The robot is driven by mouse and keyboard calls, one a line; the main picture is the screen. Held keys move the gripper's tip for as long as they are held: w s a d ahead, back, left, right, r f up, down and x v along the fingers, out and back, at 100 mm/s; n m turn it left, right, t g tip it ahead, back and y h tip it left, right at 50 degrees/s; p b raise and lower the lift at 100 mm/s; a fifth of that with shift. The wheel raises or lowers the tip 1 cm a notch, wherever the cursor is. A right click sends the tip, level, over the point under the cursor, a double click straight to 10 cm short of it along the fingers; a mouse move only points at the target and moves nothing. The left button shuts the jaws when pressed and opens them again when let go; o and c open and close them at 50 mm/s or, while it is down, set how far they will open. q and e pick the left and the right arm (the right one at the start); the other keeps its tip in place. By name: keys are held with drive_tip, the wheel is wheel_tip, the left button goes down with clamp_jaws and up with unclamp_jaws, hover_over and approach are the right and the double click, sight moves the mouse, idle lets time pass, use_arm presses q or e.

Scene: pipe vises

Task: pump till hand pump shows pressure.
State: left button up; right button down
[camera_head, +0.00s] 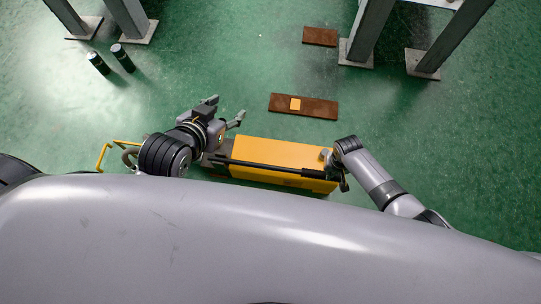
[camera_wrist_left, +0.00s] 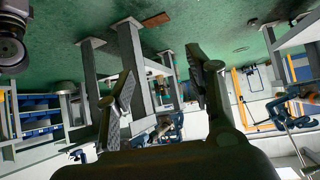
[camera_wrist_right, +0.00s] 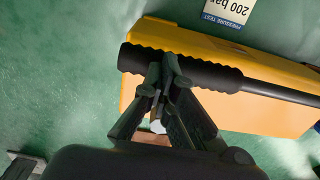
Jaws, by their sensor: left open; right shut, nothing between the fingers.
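The hand pump is a yellow box (camera_head: 290,155) on the green floor in the head view, with a long black lever lying along it. The lever's ribbed black grip (camera_wrist_right: 215,75) crosses the yellow body (camera_wrist_right: 190,38) in the right wrist view. My right gripper (camera_wrist_right: 165,75) is shut and empty, its fingertips overlapping the grip; I cannot tell whether they touch it. My left gripper (camera_head: 226,108) is open and empty, beyond the pump's left end. It also shows open in the left wrist view (camera_wrist_left: 160,72). No pressure gauge face is readable.
A card reading "200 bar pressure test" (camera_wrist_right: 228,10) lies beside the pump. Brown plates (camera_head: 320,107) lie on the floor beyond it. Two black cylinders (camera_head: 98,63) stand at the upper left. Grey stand legs (camera_head: 368,35) rise at the back.

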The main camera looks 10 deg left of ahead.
use_arm(q)
drive_tip(key=shift+w+d+r, duration=0.1)
drive_tip(key=shift+w+r, duration=0.1)
drive_tip(key=shift+r, duration=0.1)
use_arm(e)
drive_tip(key=shift+d+f, duration=0.1)
